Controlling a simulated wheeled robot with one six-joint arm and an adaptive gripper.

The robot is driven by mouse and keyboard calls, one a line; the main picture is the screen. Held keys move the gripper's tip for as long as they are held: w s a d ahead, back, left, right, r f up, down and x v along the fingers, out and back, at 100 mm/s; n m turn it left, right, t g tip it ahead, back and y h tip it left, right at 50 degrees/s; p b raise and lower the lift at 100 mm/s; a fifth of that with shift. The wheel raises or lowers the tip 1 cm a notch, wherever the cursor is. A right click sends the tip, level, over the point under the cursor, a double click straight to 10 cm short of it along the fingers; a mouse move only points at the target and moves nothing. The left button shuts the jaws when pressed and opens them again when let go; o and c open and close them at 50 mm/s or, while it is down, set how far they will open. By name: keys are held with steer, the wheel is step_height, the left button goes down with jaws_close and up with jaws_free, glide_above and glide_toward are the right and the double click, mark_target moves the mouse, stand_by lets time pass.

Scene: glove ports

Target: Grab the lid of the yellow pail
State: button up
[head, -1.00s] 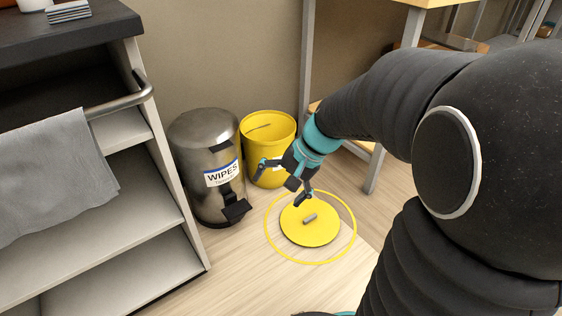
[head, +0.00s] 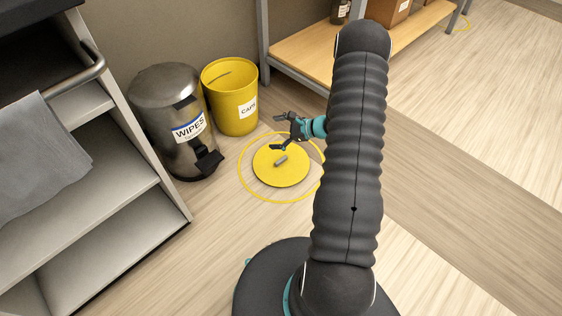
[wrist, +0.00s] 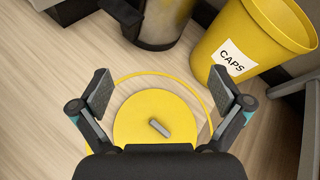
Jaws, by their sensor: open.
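The yellow lid (head: 280,166) is a flat round disc with a short grey bar handle (head: 281,160). It lies on the floor inside a thin yellow ring. The open yellow pail (head: 231,97), labelled CAPS, stands behind it against the wall. My gripper (head: 277,133) is open and empty, above the far side of the lid. In the wrist view the lid (wrist: 156,122) and its handle (wrist: 159,128) show between the open fingers, apart from them.
A steel pedal bin (head: 170,120) labelled WIPES stands left of the pail. A shelf cart (head: 100,200) with a grey towel is at the left. A wooden-shelved rack (head: 310,50) stands behind. Open floor lies to the right.

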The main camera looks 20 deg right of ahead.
steer(key=s+d+f+m+t+h+p, duration=0.1)
steer(key=d+f+m+t, duration=0.15)
steer(key=f, duration=0.25)
steer(key=d+f+m+t+h, duration=0.1)
steer(key=d+f+m, duration=0.2)
steer(key=f, duration=0.3)
steer(key=m+h+p, duration=0.1)
steer(key=m+h, duration=0.2)
steer(key=m, duration=0.1)
glide_toward(282, 160)
steer(key=s, duration=0.1)
steer(key=s+r, duration=0.1)
steer(key=shift+s+d+r+t, duration=0.3)
steer(key=shift+s+d+t, duration=0.05)
steer(key=shift+s+d, duration=0.05)
steer(key=shift+w+f+m+h, duration=0.15)
steer(key=shift+f+m+h, duration=0.1)
steer(key=shift+f+h, duration=0.05)
steer(key=x, duration=0.8)
steer(key=shift+a+x, duration=0.15)
steer(key=shift+x, duration=1.15)
steer(key=shift+a+x, duration=0.1)
steer(key=shift+x, duration=1.25)
steer(key=shift+s+f, duration=0.15)
steer(key=shift+s, duration=0.05)
steer(key=c, duration=1.4)
steer(key=shift+o, duration=0.2)
